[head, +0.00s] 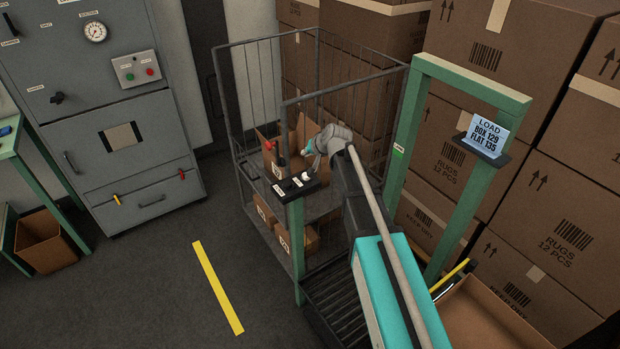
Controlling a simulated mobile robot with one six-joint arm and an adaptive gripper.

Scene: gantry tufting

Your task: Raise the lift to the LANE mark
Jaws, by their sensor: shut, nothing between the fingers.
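A control box (296,187) with a black top, white labels and a pale knob or switch sits on a green post (297,240). A red knob (270,146) on a dark stem rises at its far left end. My gripper (311,146) is shut and empty, just above and beyond the box; I see no contact with it. My arm crosses from the lower right and hides part of the roller bed (335,300) below. A green upright frame (396,160) stands to the right with a small pale tag; its lettering is too small to read.
A wire cage trolley (245,95) holding open cartons (268,212) stands behind the box. A sign (485,135) reads LOAD, BOX 129, FLAT 135. Stacked cartons (470,90) fill the right. A grey cabinet (150,120) stands left. Floor around the yellow stripe (217,288) is clear.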

